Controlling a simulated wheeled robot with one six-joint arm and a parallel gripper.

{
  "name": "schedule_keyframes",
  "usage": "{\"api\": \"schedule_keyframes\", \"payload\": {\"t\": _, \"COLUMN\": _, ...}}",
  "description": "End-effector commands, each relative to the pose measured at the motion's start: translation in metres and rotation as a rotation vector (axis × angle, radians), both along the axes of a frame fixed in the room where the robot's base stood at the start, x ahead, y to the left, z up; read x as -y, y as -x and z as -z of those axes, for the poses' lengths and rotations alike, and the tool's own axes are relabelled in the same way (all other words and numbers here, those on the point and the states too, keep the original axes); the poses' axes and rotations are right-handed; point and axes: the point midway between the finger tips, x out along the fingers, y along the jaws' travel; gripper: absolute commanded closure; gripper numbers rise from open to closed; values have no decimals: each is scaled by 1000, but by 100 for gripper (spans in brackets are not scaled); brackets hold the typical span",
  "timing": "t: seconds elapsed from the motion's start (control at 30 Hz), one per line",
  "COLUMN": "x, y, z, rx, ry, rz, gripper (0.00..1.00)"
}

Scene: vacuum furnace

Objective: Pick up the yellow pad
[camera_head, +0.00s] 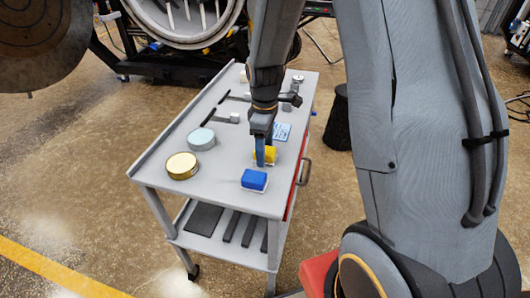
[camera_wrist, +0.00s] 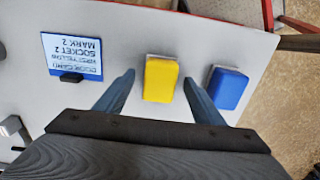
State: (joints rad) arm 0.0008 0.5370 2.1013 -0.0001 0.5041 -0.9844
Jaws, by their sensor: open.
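The yellow pad (camera_wrist: 160,80) lies on the grey cart top, with a pale layer showing along its edge. In the wrist view it sits between the two blue fingers of my gripper (camera_wrist: 160,97), with a gap on each side. My gripper is open and empty. In the head view my gripper (camera_head: 266,158) points down at the yellow pad (camera_head: 271,154) and partly hides it. A blue pad (camera_wrist: 229,88) lies just right of the right finger in the wrist view, and it also shows in the head view (camera_head: 254,179).
A printed blue-and-white card (camera_wrist: 73,57) lies left of the yellow pad. On the cart top (camera_head: 220,165) stand a gold-rimmed round tin (camera_head: 182,166), a pale blue round tin (camera_head: 201,139) and small tools. A dark bin (camera_head: 338,118) stands right of the cart.

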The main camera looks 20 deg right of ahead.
Motion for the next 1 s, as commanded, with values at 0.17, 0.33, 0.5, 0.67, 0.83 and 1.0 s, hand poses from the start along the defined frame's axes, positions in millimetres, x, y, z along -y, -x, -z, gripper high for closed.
{"api": "schedule_keyframes", "payload": {"t": 0.17, "x": 0, "y": 0, "z": 8, "rx": 0, "ry": 0, "rz": 1, "gripper": 38}}
{"api": "schedule_keyframes", "payload": {"t": 0.33, "x": 0, "y": 0, "z": 8, "rx": 1, "ry": 1, "rz": 2, "gripper": 38}}
{"api": "schedule_keyframes", "payload": {"t": 0.5, "x": 0, "y": 0, "z": 8, "rx": 1, "ry": 1, "rz": 2, "gripper": 63}}
{"api": "schedule_keyframes", "payload": {"t": 0.67, "x": 0, "y": 0, "z": 8, "rx": 1, "ry": 0, "rz": 2, "gripper": 82}}
{"api": "schedule_keyframes", "payload": {"t": 0.83, "x": 0, "y": 0, "z": 8, "rx": 1, "ry": 0, "rz": 2, "gripper": 83}}
{"api": "schedule_keyframes", "payload": {"t": 1.0, "x": 0, "y": -1, "z": 2, "rx": 4, "ry": 0, "rz": 2, "gripper": 83}}
